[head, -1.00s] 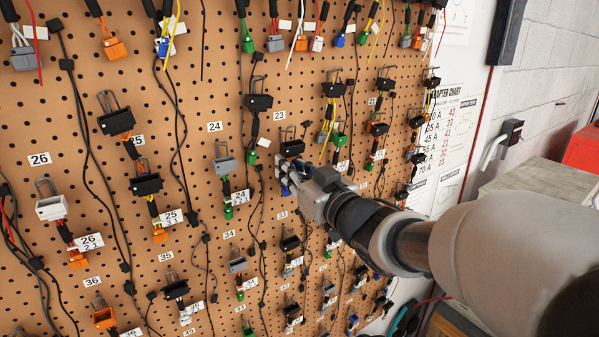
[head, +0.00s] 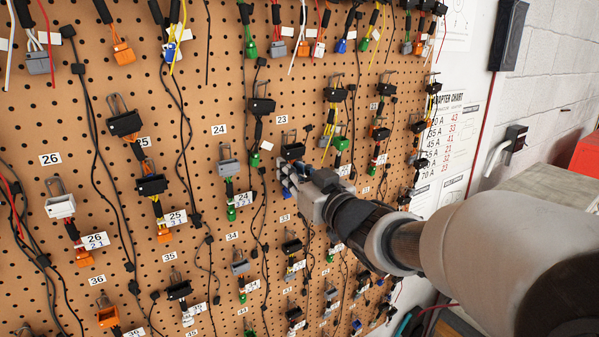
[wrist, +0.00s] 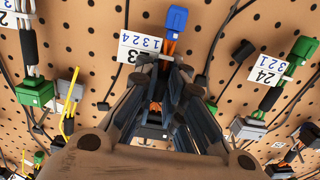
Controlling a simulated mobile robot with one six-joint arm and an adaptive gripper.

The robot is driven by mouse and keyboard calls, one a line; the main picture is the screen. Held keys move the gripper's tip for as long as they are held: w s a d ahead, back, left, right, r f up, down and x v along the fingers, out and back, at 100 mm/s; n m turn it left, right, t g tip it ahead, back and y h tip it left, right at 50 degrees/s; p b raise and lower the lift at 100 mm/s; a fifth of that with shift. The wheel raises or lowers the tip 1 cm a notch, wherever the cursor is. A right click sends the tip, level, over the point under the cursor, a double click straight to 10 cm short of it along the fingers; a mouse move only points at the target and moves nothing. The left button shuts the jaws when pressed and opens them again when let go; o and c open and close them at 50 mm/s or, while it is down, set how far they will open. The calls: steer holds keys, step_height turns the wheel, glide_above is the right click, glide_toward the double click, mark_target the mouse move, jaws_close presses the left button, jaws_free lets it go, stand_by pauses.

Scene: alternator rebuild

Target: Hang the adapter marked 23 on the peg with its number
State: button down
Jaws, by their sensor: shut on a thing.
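My gripper (head: 290,176) is at the pegboard below the number label 23 (head: 281,119). It is shut on an adapter whose black connector (head: 292,152) shows just above the fingers. A wire hook (head: 305,128) stands above that connector; I cannot tell whether the adapter hangs on it. In the wrist view my gripper (wrist: 167,72) closes around the adapter's cable. Its blue plug (wrist: 175,18) with orange wires sticks out beyond the fingertips. Its white tag (wrist: 142,42) is upside down and partly hidden; a 3 and a row of digits show.
Other adapters hang close by, such as one tagged 24 (head: 227,168) to the left and a yellow-wired one (head: 333,95) to the upper right. A loose black cable (head: 262,215) runs down the pegboard (head: 205,100) beside my gripper. An adapter chart (head: 455,115) is on the right.

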steer(key=shift+a+f, duration=0.1)
steer(key=shift+f, duration=0.2)
steer(key=c, duration=1.6)
jaws_free()
steer(key=shift+f, duration=0.1)
steer(key=shift+c, duration=0.2)
steer(key=shift+o, duration=0.2)
steer(key=shift+w+a+f, duration=0.1)
steer(key=shift+w, duration=0.05)
steer(key=shift+w+f, duration=0.1)
steer(key=shift+s+d, duration=0.25)
steer(key=shift+s, duration=0.1)
steer(key=v, duration=1.1)
steer(key=shift+r, duration=0.35)
